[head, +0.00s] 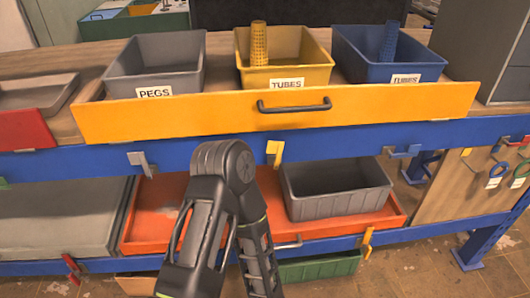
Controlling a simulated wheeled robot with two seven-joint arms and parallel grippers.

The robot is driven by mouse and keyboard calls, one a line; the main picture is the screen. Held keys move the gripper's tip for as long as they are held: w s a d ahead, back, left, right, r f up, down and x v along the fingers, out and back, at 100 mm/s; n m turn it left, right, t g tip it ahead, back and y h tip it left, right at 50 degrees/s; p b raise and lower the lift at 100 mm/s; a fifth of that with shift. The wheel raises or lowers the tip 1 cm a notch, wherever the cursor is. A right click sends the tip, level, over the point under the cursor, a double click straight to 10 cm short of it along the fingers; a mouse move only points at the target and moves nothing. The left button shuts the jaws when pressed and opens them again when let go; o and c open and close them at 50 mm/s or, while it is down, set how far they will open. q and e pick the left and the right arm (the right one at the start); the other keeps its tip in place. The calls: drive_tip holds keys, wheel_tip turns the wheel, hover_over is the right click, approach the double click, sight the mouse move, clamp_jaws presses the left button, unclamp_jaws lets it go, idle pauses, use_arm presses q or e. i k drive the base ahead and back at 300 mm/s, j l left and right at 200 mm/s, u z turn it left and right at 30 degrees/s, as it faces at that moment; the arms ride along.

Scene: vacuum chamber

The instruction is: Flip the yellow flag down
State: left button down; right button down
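A small yellow flag (274,152) sits on the upper blue beam, just below the open yellow drawer (205,116). It lies close to the right of the top joint of one of my arms. A second yellow flag (367,242) sits on the lower blue beam, right of the orange drawer's handle. It looks upright, with a slanted upper part. My arm's dark links rise from the bottom middle to a bent joint in front of the shelf. No fingers of either gripper show, and I cannot tell which arm this is.
The yellow drawer holds grey, yellow and blue bins and has a black handle (294,107). The orange drawer (155,215) holds a grey bin (338,203). Floor is clear at lower right.

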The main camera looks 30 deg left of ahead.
sight(273, 147)
drive_tip(key=l+u, duration=0.1)
drive_tip(key=u, duration=0.35)
drive_tip(key=k+l+u, duration=0.1)
drive_tip(key=u, duration=0.3)
drive_tip(key=k+l+u, duration=0.1)
drive_tip(key=u, duration=0.75)
drive_tip(key=k, duration=0.05)
